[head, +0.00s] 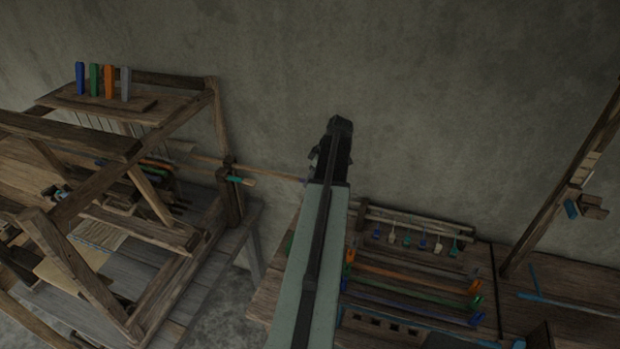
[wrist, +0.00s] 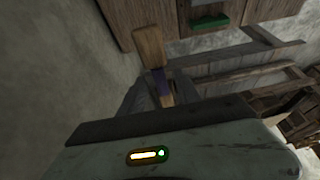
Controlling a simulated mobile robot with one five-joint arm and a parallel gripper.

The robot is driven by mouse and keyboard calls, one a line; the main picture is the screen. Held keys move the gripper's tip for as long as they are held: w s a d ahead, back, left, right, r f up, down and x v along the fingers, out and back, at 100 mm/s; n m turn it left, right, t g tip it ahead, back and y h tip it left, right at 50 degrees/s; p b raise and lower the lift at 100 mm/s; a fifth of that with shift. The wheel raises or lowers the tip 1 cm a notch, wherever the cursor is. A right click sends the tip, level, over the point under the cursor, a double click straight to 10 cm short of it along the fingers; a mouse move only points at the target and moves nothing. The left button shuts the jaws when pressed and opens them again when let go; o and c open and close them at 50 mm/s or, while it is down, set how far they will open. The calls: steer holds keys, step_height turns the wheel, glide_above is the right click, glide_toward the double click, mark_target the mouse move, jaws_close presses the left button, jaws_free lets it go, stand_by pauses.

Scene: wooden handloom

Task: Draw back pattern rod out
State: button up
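The wooden loom (head: 215,120) stands at the left of the head view. A long thin wooden rod (head: 270,174) with a purple band sticks out of its right post and runs to the left edge of my arm. A shorter rod end with a teal band (head: 236,179) sticks out just below it. My gripper (head: 338,125) is dark and points away, a little beyond where the long rod meets my arm. In the wrist view a wooden rod end (wrist: 149,45) with a purple band passes behind a dark bar. My fingertips are hidden, so I cannot tell whether they hold it.
A bench (head: 263,300) at the lower right bears a rack of coloured rods (head: 410,285) and several small hanging pieces. Coloured blocks (head: 95,82) stand on the loom's top shelf. A wooden post (head: 560,185) leans at the far right. The wall behind is bare.

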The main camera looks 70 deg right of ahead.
steer(key=p+v, duration=0.7)
steer(key=v, duration=0.1)
steer(key=shift+f, duration=0.1)
stand_by(0.4)
